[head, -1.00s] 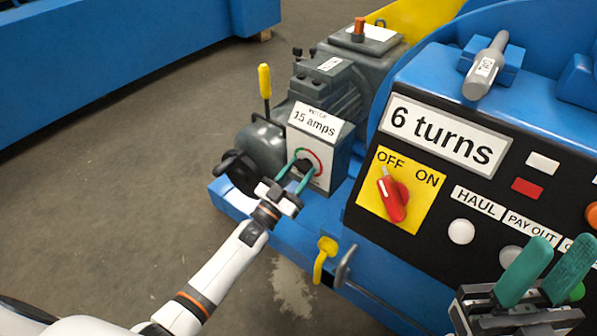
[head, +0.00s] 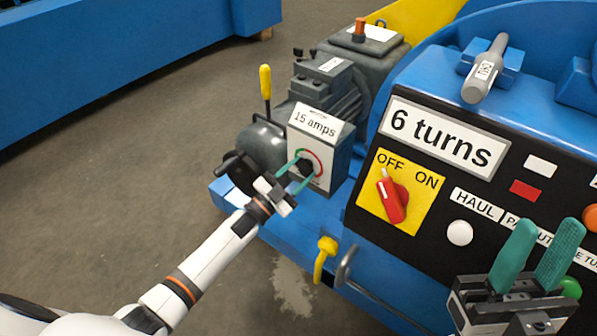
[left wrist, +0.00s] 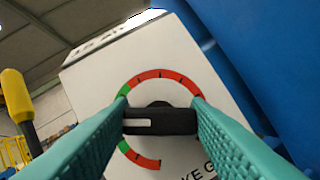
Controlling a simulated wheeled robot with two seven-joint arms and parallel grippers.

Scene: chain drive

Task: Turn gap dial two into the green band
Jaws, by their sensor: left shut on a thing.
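The gap dial (head: 318,158) is a round scale on the white front of the motor-side box, with red and green arcs. In the left wrist view its black knob (left wrist: 165,121) lies level across the scale, with a white pointer line on its left half. The pointer faces left, toward the green stretch (left wrist: 123,146) of the ring, partly hidden by a finger. My left gripper (head: 304,169) is shut on the knob, one teal finger at each end. My right gripper (head: 545,228) is open and empty in front of the control panel.
The black panel (head: 440,219) carries a red OFF/ON switch (head: 393,199), a white HAUL button (head: 459,233) and a "6 turns" display (head: 441,138). A yellow-topped lever (head: 265,82) stands left of the box. Bare floor (head: 120,190) lies to the left.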

